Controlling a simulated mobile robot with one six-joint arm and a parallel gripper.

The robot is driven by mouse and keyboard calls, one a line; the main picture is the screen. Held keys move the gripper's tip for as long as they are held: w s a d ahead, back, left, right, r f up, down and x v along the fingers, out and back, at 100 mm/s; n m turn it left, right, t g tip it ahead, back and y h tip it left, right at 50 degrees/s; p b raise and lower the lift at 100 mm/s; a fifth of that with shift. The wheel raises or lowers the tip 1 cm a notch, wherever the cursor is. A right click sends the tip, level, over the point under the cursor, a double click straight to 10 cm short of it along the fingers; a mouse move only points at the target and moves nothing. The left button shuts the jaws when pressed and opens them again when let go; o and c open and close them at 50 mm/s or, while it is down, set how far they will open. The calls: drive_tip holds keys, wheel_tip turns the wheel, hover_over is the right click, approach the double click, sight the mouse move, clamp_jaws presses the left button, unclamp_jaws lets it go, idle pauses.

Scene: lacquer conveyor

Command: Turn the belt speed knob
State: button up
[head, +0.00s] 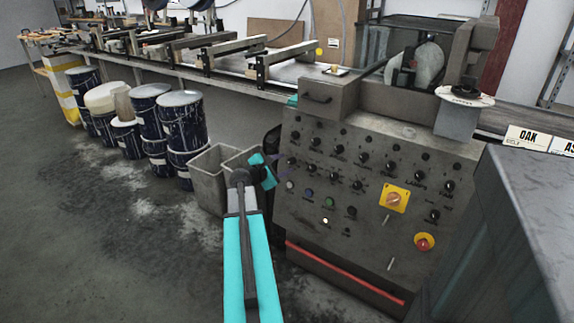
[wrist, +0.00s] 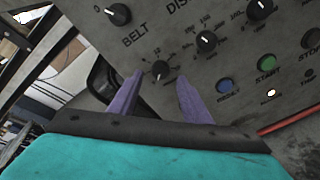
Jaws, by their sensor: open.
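The belt speed knob (wrist: 160,70) is a small black dial with a pale pointer and a printed scale, below the word BELT on the grey panel in the wrist view. In the head view it appears to be the left knob (head: 291,161) of the second row. My gripper (wrist: 160,78) is open, its two purple fingers pointing at the panel. In the wrist view the knob shows between the fingertips; I cannot tell whether they touch it or stop short. In the head view my gripper (head: 277,163) is at the panel's left edge, its fingers small and partly hidden.
The control panel (head: 310,245) carries several other knobs, coloured buttons, a yellow switch plate (head: 394,199) and a red emergency button (head: 424,242). A second knob (wrist: 207,41) is close by on the right. Grey bins (head: 211,175) stand left of the panel.

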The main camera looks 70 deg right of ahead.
sight(290, 162)
drive_tip(key=shift+x, duration=1.75)
drive_tip(key=shift+a, duration=0.1)
drive_tip(key=shift+c, duration=0.4)
drive_tip(key=c, duration=1)
drive_tip(key=shift+o, duration=0.2)
